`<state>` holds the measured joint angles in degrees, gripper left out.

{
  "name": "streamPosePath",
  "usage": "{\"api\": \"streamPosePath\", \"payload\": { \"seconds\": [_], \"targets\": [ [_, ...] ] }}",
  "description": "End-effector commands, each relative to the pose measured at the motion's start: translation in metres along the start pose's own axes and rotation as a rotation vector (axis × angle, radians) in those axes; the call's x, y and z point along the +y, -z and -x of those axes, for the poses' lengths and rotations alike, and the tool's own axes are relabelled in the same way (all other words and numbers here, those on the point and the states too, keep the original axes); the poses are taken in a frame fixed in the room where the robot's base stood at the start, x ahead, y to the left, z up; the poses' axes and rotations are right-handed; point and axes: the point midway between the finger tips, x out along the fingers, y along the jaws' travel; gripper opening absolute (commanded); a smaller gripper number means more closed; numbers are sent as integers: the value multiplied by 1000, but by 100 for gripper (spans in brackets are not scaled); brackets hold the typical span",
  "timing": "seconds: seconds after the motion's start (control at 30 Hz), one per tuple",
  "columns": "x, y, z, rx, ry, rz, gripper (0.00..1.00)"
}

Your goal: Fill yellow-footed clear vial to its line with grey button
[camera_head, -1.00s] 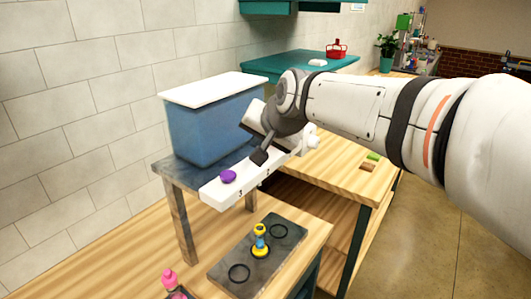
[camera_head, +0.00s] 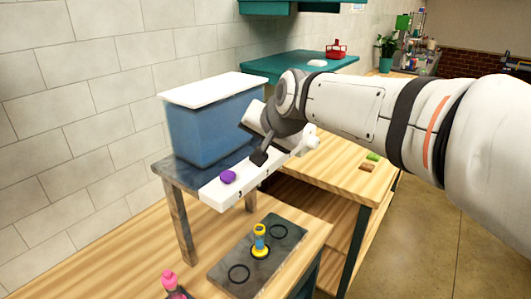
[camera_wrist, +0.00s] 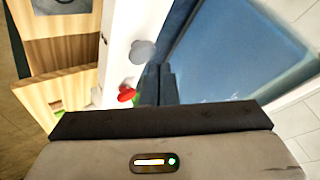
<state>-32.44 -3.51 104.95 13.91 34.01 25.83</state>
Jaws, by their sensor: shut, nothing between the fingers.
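The yellow-footed clear vial (camera_head: 260,241) stands upright on a dark slab, in the middle ring of the slab. Blue shows inside it, but its line is too small to make out. The grey button (camera_wrist: 142,51) is on the white dispenser bar (camera_head: 222,194), seen in the wrist view; in the head view my arm hides it. My gripper (camera_head: 259,157) is shut and empty at the bar. In the wrist view its fingertips (camera_wrist: 160,68) are right beside the grey button's edge; I cannot tell whether they touch it.
A red button (camera_wrist: 127,93) and a purple button (camera_head: 228,177) are also on the bar. A blue tank (camera_head: 215,128) with a white lid stands behind it. The slab (camera_head: 227,262) has empty rings on both sides of the vial. A pink-topped bottle (camera_head: 170,282) is at the front.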

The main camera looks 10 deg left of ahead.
Motion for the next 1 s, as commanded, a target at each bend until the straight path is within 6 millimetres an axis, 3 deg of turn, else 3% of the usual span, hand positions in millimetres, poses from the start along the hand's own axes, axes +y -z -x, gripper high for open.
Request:
{"api": "streamPosePath", "payload": {
  "seconds": [1.0],
  "targets": [
    [4, -2, -7, 0, 0, 0, 0]
  ]
}}
